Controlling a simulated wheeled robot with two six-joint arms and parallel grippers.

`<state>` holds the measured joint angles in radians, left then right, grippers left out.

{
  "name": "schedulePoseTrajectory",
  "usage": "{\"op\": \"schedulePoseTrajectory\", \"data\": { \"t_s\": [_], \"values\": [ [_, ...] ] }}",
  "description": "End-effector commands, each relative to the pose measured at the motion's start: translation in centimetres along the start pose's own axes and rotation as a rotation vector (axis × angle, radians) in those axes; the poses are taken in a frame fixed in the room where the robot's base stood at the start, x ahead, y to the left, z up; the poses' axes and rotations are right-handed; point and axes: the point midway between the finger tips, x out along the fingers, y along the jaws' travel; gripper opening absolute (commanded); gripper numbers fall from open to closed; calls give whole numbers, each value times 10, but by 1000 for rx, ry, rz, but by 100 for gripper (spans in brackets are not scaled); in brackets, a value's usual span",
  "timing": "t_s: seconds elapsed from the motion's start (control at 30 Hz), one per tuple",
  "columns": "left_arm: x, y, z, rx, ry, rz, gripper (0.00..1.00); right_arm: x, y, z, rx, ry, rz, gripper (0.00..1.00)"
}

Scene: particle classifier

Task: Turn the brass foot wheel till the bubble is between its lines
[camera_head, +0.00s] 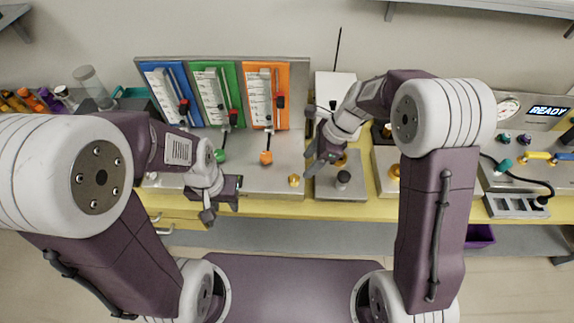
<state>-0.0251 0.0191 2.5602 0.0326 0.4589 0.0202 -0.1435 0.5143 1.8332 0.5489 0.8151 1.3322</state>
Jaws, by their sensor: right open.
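A small brass knob (294,180) stands at the front right corner of the grey panel. Another brass part (341,160) shows beside my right gripper, behind a dark knob. I cannot tell which is the foot wheel. The bubble and its lines cannot be made out. My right gripper (314,160) is open and empty, over the bench between these brass parts, pointing left and down. I cannot tell whether it touches either. My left gripper (212,213) hangs near the bench's front edge, left of the brass knob; its jaw opening is unclear.
Blue, green and orange slider panels (271,80) stand at the back. A grey plate with a dark knob (343,180) lies right of the brass knob. Another brass part (394,171) is farther right. A gauge console with a READY display (548,111) stands at far right.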

Motion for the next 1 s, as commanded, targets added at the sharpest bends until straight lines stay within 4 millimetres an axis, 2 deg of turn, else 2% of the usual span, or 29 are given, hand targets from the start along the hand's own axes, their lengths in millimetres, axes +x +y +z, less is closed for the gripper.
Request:
{"op": "schedulePoseTrajectory", "data": {
  "t_s": [0.07,0.17,0.4,0.5,0.63,0.87,0.9,1.0],
  "values": [
    [0,0,0,0,0,0,36,1,0,1,-2,0,0,54],
    [2,0,0,0,0,0,36,13,1,0,-3,1,4,54],
    [7,0,1,0,0,0,36,64,1,0,-3,1,4,54],
    [9,0,1,0,0,0,36,79,1,0,-4,1,2,54],
    [9,0,1,0,0,0,36,89,1,0,-4,2,0,54],
    [9,0,1,0,0,0,36,90,0,0,-4,1,-1,54],
    [9,0,1,0,0,0,36,90,0,0,-4,1,-1,51],
    [9,0,1,0,0,0,36,90,0,0,-4,1,-1,23]
  ]
}}
